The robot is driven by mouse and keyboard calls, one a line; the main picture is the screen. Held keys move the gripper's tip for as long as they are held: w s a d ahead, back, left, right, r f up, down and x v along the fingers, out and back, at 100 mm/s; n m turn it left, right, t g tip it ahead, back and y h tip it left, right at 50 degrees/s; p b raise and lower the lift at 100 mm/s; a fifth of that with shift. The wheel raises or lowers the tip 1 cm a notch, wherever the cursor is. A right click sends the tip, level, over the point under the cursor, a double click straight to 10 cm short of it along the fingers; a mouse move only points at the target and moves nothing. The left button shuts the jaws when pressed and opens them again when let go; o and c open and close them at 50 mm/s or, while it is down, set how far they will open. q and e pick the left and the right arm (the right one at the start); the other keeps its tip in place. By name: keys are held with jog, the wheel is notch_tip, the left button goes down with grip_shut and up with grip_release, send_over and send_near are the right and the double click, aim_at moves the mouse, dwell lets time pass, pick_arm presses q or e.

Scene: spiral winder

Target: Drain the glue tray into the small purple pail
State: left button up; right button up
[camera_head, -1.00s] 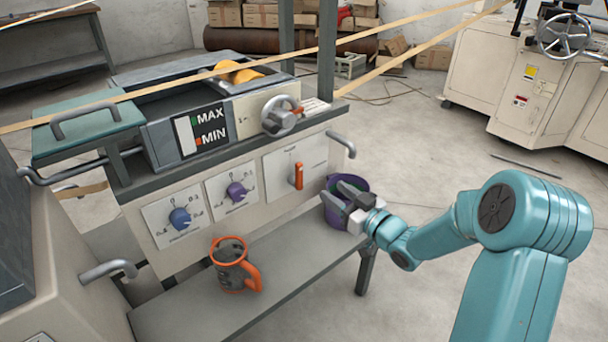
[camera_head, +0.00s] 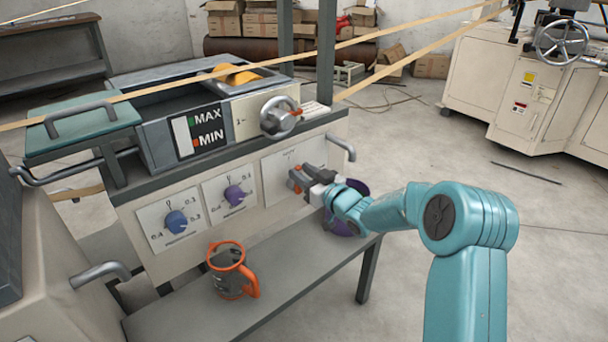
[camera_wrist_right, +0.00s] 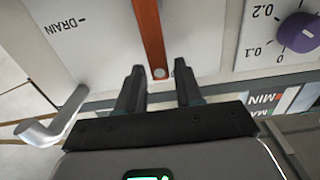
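The glue tray (camera_head: 160,150) is the grey trough with a MAX/MIN gauge on top of the machine. The orange drain lever (camera_wrist_right: 150,35) is on a white panel marked DRAIN, below the tray. My right gripper (camera_head: 302,180) is at this lever. In the right wrist view its fingers (camera_wrist_right: 159,80) are open, with the lever's end between them and a gap on each side. The small purple pail (camera_head: 357,186) stands on the shelf below the bent grey pipe (camera_head: 342,147), partly hidden behind my right wrist. My left gripper is not in view.
An orange-and-grey mug-like container (camera_head: 228,272) stands on the grey shelf (camera_head: 190,318). Blue (camera_head: 176,221) and purple (camera_head: 235,195) knobs sit left of the lever. A handwheel (camera_head: 281,117) is above it. Tan strips cross above the machine.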

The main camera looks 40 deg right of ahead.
grip_shut()
pick_arm(q)
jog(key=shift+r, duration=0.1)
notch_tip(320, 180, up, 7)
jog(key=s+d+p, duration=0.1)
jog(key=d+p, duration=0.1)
jog(key=p, duration=0.5)
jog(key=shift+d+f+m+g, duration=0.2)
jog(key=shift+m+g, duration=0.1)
pick_arm(e)
jog(key=d+f+m, duration=0.5)
jog(key=d+m, duration=0.1)
jog(key=m, duration=0.9)
jog(key=shift+w, duration=0.25)
jog(key=shift+d, duration=0.1)
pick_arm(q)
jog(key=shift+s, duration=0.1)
pick_arm(e)
jog(key=shift+o, duration=1.9)
grip_release()
